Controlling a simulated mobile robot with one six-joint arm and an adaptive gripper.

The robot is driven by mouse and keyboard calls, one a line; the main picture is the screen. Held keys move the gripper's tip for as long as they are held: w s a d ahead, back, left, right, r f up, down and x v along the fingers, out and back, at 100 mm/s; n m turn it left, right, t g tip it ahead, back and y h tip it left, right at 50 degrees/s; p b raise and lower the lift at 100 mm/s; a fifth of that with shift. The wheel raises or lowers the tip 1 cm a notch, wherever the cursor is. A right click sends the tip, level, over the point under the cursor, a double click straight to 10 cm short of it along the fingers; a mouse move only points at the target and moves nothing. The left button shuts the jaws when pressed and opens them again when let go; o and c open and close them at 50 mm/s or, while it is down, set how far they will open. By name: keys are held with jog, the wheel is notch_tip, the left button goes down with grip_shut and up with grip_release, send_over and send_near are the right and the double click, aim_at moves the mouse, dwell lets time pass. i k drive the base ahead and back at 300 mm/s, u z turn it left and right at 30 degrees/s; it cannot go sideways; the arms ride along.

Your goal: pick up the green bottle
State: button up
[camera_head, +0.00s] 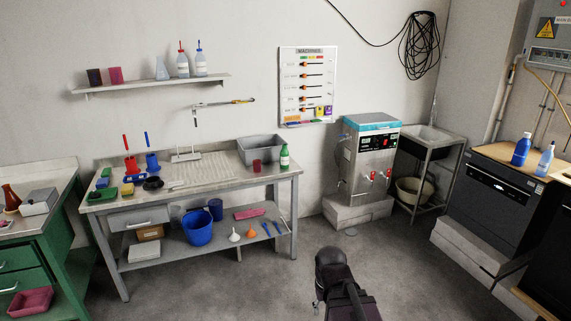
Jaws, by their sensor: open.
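The green bottle (284,158) stands upright near the right end of the metal workbench (210,172). It has a white label and a narrow neck. A dark red cup (257,165) stands just to its left, and a grey bin (262,148) is behind and to the left. Only a dark part of my arm shows at the bottom centre, in front of the bench and well apart from the bottle. I cannot make out my gripper's fingers. Nothing hides the bottle.
The bench top also holds small coloured items at its left. Its lower shelf carries a blue bucket (198,228) and funnels. A steel machine (370,160) stands right of the bench. A green cabinet (50,260) is at left. The floor (250,290) before the bench is clear.

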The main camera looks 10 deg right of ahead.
aim_at(284, 152)
jog(key=z, duration=0.8)
jog(key=i, duration=1.25)
jog(key=z, duration=0.4)
jog(key=i, duration=1.7)
jog(key=u, duration=1.25)
jog(key=i, duration=0.75)
jog(key=u, duration=0.5)
